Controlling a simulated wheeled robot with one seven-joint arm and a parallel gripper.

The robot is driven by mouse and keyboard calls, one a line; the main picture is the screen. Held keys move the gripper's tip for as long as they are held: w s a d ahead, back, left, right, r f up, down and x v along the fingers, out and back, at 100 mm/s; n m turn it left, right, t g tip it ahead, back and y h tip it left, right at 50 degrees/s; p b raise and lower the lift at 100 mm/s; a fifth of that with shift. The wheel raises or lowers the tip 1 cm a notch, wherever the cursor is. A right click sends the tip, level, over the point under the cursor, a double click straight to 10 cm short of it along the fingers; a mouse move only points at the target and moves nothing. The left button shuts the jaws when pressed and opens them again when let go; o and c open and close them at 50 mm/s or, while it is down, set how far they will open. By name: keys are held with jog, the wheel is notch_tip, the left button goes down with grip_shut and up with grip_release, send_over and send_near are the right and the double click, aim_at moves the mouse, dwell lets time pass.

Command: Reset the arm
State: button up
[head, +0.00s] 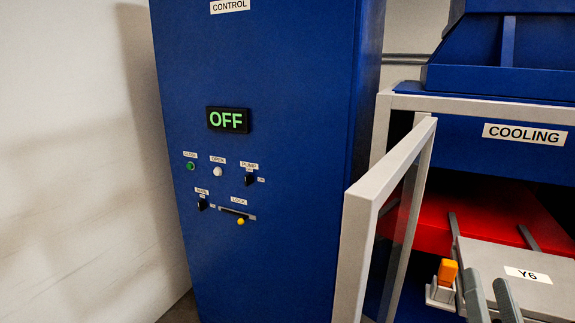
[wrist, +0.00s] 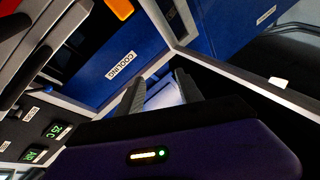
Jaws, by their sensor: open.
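My gripper (head: 487,283) shows at the lower right of the head view as two grey fingers, apart, with nothing visible between them. The fingers are in front of the grey box labelled Y6 (head: 527,273); whether they touch it cannot be told. In the wrist view my gripper (wrist: 160,92) is also open, its fingers spread against the blue and pale frame behind. The rest of my arm is out of the head view.
A blue control cabinet (head: 265,60) shows OFF on its display (head: 228,120). A pale-framed door (head: 365,215) stands open beside the blue unit labelled COOLING (head: 523,134). An orange-topped part (head: 447,272) sits left of the Y6 box. A red surface (head: 490,215) lies behind.

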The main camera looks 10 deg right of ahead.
jog(key=s+a+f+n+g+y, duration=0.2)
jog(key=s+a+f, duration=0.3)
jog(key=s, duration=0.4)
jog(key=s+a+f+n+g+y, duration=0.2)
jog(key=s+a+f+n+y, duration=0.2)
jog(key=s+f, duration=0.4)
jog(key=s+a+f+n+g+y, duration=0.2)
jog(key=s+a+f, duration=0.4)
jog(key=s, duration=0.4)
jog(key=shift+a+f+n+y, duration=0.25)
jog(key=shift+n+y, duration=0.15)
jog(key=shift+n, duration=0.1)
jog(key=shift+s, duration=0.1)
jog(key=shift+c, duration=0.7)
jog(key=shift+d, duration=0.15)
